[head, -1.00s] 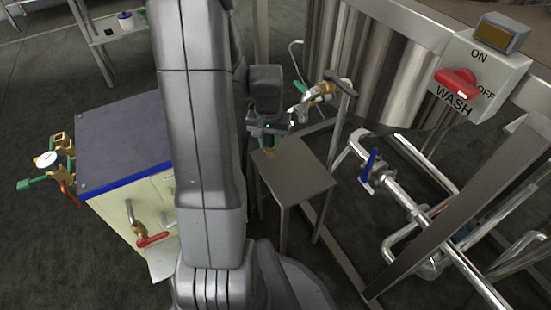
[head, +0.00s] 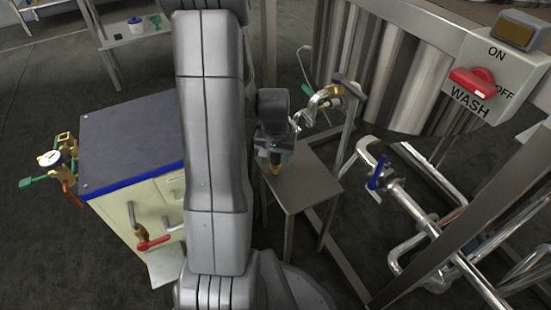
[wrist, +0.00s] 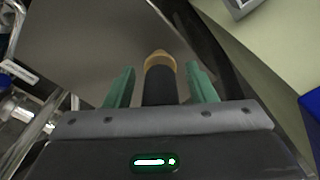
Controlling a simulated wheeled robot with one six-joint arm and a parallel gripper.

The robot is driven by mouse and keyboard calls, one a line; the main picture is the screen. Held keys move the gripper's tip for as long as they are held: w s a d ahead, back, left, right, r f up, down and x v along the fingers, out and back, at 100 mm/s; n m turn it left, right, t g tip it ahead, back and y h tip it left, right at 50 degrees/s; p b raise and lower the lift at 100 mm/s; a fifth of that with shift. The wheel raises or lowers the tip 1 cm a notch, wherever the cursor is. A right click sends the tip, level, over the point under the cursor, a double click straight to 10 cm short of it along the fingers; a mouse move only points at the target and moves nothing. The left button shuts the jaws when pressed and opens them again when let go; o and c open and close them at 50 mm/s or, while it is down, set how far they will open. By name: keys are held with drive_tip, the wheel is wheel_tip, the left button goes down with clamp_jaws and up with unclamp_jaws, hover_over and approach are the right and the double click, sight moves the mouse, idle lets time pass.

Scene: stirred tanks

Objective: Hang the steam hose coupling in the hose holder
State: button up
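The steam hose coupling appears to be the black cylinder with a tan, brass-like end (wrist: 160,72) between the green fingers of my gripper (wrist: 160,85) in the wrist view. Its tan end points away from the palm, past the fingertips. Narrow gaps seem to show beside it, so I cannot tell whether the fingers clamp it. In the head view my gripper (head: 275,152) points down over the left part of a small grey table, with the brass end (head: 276,168) below it. The hose holder may be the bracket (head: 350,88) on the post right of the table; this is unclear.
The small table (head: 303,188) has a bare top. Chrome and brass fittings (head: 325,96) sit behind it near a steel tank (head: 375,75). Pipes with a blue-handled valve (head: 377,172) lie to the right. A cabinet (head: 125,135) with a red-handled valve (head: 153,243) stands left.

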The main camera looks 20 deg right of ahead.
drive_tip(key=shift+r, duration=0.1)
drive_tip(key=r+p, duration=0.2)
drive_tip(key=r, duration=0.3)
drive_tip(key=r+p, duration=0.2)
drive_tip(key=r, duration=0.4)
drive_tip(key=shift+s+a+r, duration=0.1)
drive_tip(key=shift+s, duration=0.1)
drive_tip(key=shift+o, duration=0.4)
drive_tip(key=shift+r+p, duration=0.4)
drive_tip(key=shift+r, duration=0.2)
drive_tip(key=n+p, duration=0.1)
drive_tip(key=p, duration=0.2)
drive_tip(key=r+n+p, duration=0.1)
drive_tip(key=n+p, duration=0.1)
drive_tip(key=p, duration=0.2)
drive_tip(key=n+p, duration=0.2)
drive_tip(key=p, duration=0.1)
drive_tip(key=shift+w+r+p, duration=0.25)
drive_tip(key=shift+p, duration=0.15)
wheel_tip(320, 180, down, 8)
drive_tip(key=shift+f+b, duration=0.1)
drive_tip(key=shift+b, duration=0.7)
drive_tip(key=shift+d+f+b, duration=0.2)
drive_tip(key=shift+f+b, duration=0.3)
drive_tip(key=shift+f, duration=2.15)
